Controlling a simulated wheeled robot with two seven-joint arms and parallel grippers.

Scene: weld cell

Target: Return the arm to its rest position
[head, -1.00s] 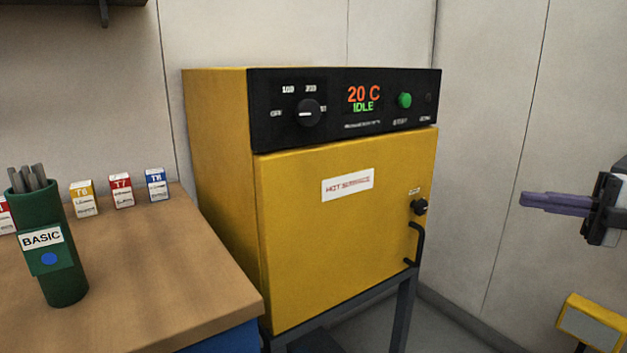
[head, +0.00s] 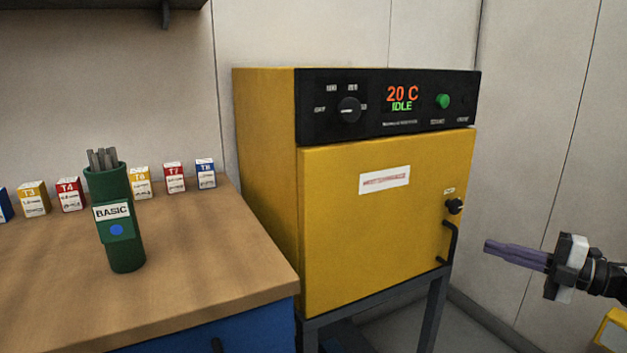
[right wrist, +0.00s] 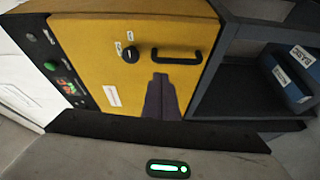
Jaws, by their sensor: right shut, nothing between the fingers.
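My right gripper (head: 487,246) is at the right of the head view, in front of the oven door's right side. Its purple fingers are together and empty, pointing left. In the right wrist view the shut fingers (right wrist: 161,80) point at the yellow oven door, below its black handle. The yellow oven (head: 375,230) has its door closed, and its black panel reads 20 C and IDLE. The oven also shows in the right wrist view (right wrist: 195,22). My left gripper is in neither view.
A wooden bench (head: 200,270) stands left of the oven. On it is a green BASIC canister (head: 124,255) holding grey rods, with several small labelled boxes behind. A yellow object (head: 612,332) is at the lower right. Blue BASIC-labelled packs (right wrist: 285,80) sit on a dark shelf.

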